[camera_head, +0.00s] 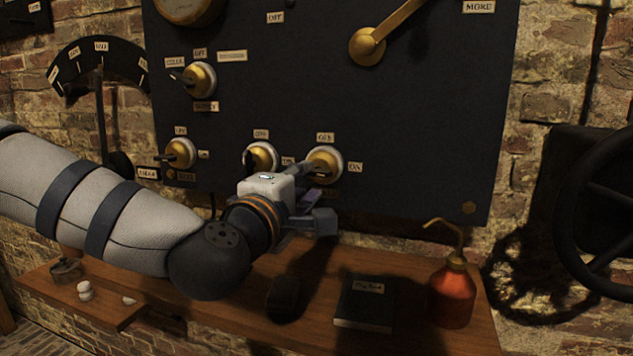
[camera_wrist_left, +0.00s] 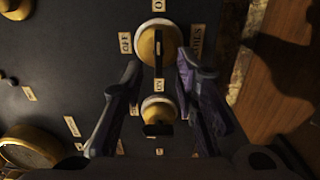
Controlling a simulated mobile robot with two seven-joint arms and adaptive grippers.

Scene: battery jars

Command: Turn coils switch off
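The coils switch (camera_head: 325,163) is the rightmost brass knob on the lower row of the black panel. It has an OFF label above and an ON label to its right. In the left wrist view the coils switch (camera_wrist_left: 158,43) shows a dark lever lying along the picture's vertical, with a partly covered COILS label at right. My left gripper (camera_head: 308,180) is at the panel just below and left of this knob. In the wrist view its fingers (camera_wrist_left: 160,68) are spread on either side of the knob's lower edge, with nothing gripped. Contact cannot be told. My right gripper is out of view.
A similar brass switch (camera_head: 262,155) sits close to the left of the coils switch. Another (camera_head: 181,153) is farther left. Below, a wooden shelf (camera_head: 225,318) holds a dark book (camera_head: 364,304) and a red oil can (camera_head: 453,292). A handwheel (camera_head: 590,205) is at right.

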